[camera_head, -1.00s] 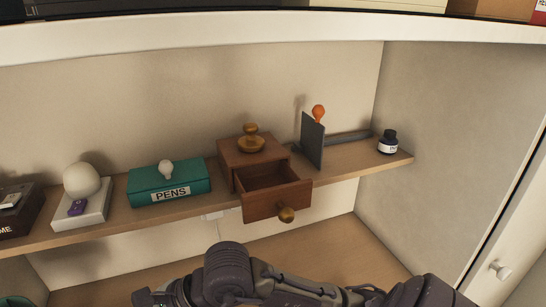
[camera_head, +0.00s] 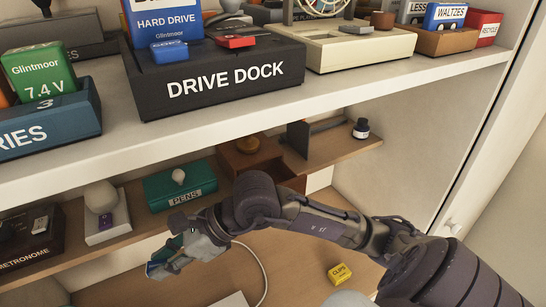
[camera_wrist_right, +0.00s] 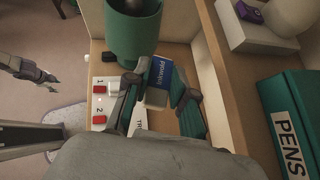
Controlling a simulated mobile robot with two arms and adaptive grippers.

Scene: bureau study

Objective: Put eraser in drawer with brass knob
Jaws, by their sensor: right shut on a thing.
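My right gripper (camera_head: 178,254) is low at the left, in front of the shelf and below the pens box. In the right wrist view its fingers (camera_wrist_right: 160,92) are shut on a small blue and white block with lettering, which looks like the eraser (camera_wrist_right: 158,76). The brown wooden drawer box (camera_head: 240,160) stands on the lower shelf with a brass-coloured piece on top. Its drawer (camera_head: 285,168) is mostly hidden by my right arm; the brass knob is hidden. A grey jointed gripper, likely my left (camera_wrist_right: 35,72), shows at the wrist view's left; its jaw state is unclear.
The teal PENS box (camera_head: 180,188), a white stand (camera_head: 108,228) and a metronome base (camera_head: 30,235) line the lower shelf. An ink bottle (camera_head: 361,128) stands at right. The upper shelf, with the DRIVE DOCK (camera_head: 215,80), overhangs. A yellow CLIPS box (camera_head: 341,273) lies below.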

